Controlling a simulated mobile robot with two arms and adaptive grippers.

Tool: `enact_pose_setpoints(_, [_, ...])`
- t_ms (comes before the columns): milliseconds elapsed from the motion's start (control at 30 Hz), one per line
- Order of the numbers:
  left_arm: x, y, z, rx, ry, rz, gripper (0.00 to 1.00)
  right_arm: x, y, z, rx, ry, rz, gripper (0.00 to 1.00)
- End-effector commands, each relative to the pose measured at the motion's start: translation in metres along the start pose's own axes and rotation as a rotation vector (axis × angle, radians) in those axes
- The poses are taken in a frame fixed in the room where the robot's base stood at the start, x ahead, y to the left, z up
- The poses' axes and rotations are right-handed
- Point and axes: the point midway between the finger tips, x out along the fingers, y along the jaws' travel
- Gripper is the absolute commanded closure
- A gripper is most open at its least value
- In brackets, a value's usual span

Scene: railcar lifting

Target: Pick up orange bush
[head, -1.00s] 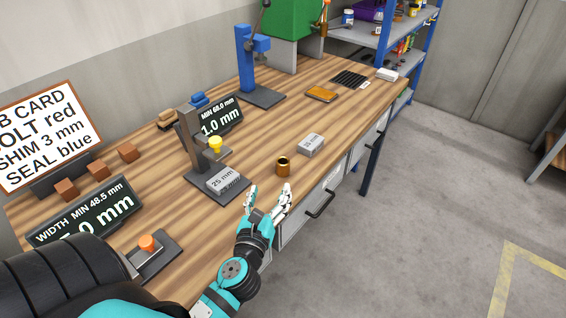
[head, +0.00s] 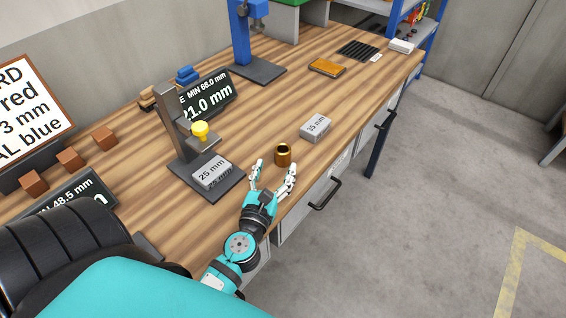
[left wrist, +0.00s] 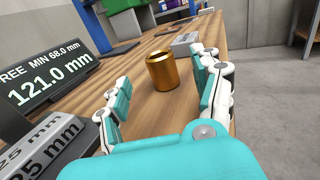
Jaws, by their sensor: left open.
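The orange bush is a small bronze-orange hollow cylinder (head: 283,154) standing upright on the wooden bench near its front edge. My left gripper (head: 272,172) is open and empty just short of the bush, with its fingers pointing toward it. In the left wrist view the bush (left wrist: 162,72) stands ahead, a little beyond the fingertips and between their lines. The open left fingers (left wrist: 165,88) show on both sides there. I see no contact with the bush. My right gripper is not in view.
A grey 25 mm block (head: 212,172) sits on a gauge stand left of the gripper. A 35 mm block (head: 316,127) lies behind the bush. A display reading 121.0 mm (head: 207,97) stands farther back. Drawer handles (head: 325,194) project below the front edge.

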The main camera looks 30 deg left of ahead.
Motion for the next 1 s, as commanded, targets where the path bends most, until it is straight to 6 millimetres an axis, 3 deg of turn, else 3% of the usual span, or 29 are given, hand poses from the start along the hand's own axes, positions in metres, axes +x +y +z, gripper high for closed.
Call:
enact_pose_setpoints(267, [0.022,0.000,0.002,0.000,-0.001,0.000,0.34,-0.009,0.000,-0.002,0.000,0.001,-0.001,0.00])
enact_pose_setpoints(600, [0.071,0.000,0.002,-0.001,-0.001,0.000,0.34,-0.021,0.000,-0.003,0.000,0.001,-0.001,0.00])
enact_pose_setpoints(900, [0.075,0.000,0.000,-0.001,0.000,0.000,0.34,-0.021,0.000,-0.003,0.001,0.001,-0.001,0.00])
enact_pose_setpoints(1000, [0.075,0.000,0.000,-0.001,0.000,0.000,0.47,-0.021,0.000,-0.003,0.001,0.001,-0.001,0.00])
